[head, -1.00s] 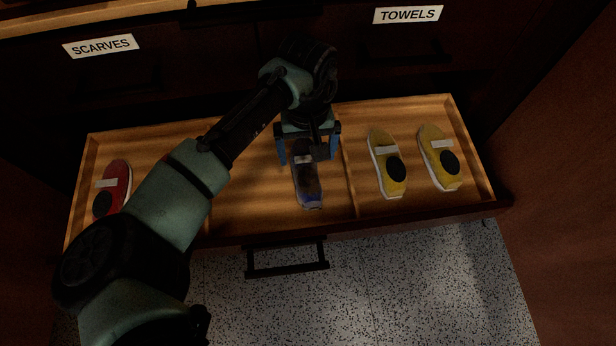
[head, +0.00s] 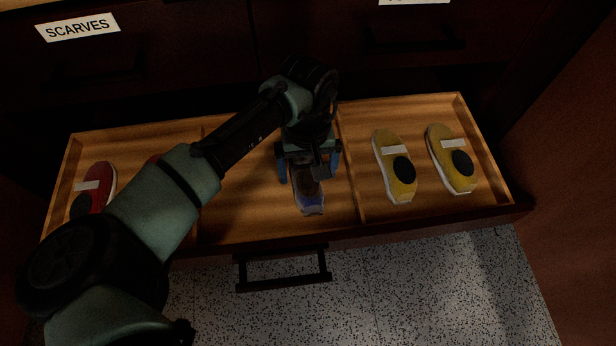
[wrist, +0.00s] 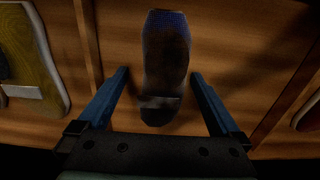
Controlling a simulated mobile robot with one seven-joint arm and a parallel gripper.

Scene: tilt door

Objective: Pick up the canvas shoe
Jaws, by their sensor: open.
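A blue canvas shoe (head: 309,198) lies in the middle compartment of the open drawer, with its far part hidden under my gripper in the head view. In the wrist view the shoe (wrist: 166,60) looks dark, with a blue end at the top and a pale band near the bottom. My gripper (head: 309,172) is over the shoe, fingers pointing down. In the wrist view the open gripper (wrist: 160,75) has one blue finger on each side of the shoe, with gaps between; I see no contact.
Two yellow shoes (head: 396,165) (head: 452,158) lie in the right compartment, and a red shoe (head: 95,188) in the left. Wooden dividers (head: 349,170) bound the middle compartment. The drawer handle (head: 284,270) juts out in front. A closed drawer labelled SCARVES (head: 77,27) is above.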

